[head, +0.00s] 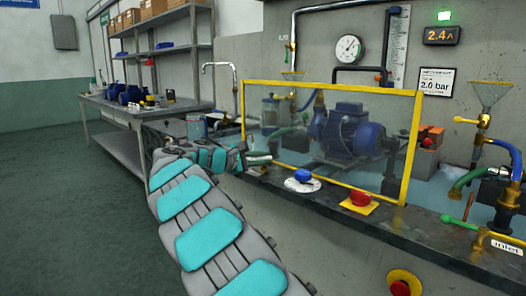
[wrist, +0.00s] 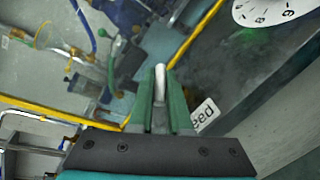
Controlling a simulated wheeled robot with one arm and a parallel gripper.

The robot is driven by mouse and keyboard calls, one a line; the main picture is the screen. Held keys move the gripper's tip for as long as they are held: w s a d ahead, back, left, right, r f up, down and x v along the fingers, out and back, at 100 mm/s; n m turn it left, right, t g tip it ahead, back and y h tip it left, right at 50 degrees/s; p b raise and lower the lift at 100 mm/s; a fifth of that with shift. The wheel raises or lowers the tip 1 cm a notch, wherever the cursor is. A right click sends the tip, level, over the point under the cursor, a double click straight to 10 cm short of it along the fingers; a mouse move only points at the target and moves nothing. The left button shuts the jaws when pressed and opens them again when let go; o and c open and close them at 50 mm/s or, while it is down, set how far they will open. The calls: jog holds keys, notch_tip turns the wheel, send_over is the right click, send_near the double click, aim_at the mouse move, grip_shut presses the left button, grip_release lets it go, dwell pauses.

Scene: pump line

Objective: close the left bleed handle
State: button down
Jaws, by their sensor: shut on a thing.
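The left bleed handle (wrist: 160,75) shows in the wrist view as a pale, round-ended bar between my fingers. A white label (wrist: 204,114) ending in "eed" lies beside it. My gripper (wrist: 160,95) is shut on this handle, with one green finger on each side. In the head view my gripper (head: 260,159) is at the bench's front edge, by the left end of the yellow-framed guard. The handle cannot be made out there, and its valve is hidden by my arm and fingers.
The clear guard (head: 330,84) stands just behind my gripper, with the blue pump (head: 345,130) behind it. A blue knob (head: 302,175) on a white dial and a red button (head: 360,197) sit to the right. A side table (head: 130,109) stands at left.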

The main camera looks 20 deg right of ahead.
jog(key=shift+w+f+m+g+p, duration=0.1)
jog(key=shift+m+g+p, duration=1.2)
jog(key=shift+g+p, duration=0.45)
jog(key=shift+m+g+h, duration=0.3)
jog(key=shift+m+g, duration=0.3)
jog(key=shift+g, duration=0.15)
jog(key=shift+m+g+p, duration=0.3)
jog(key=shift+g, duration=0.3)
jog(key=c, duration=1.2)
grip_release()
jog(key=shift+o, duration=0.2)
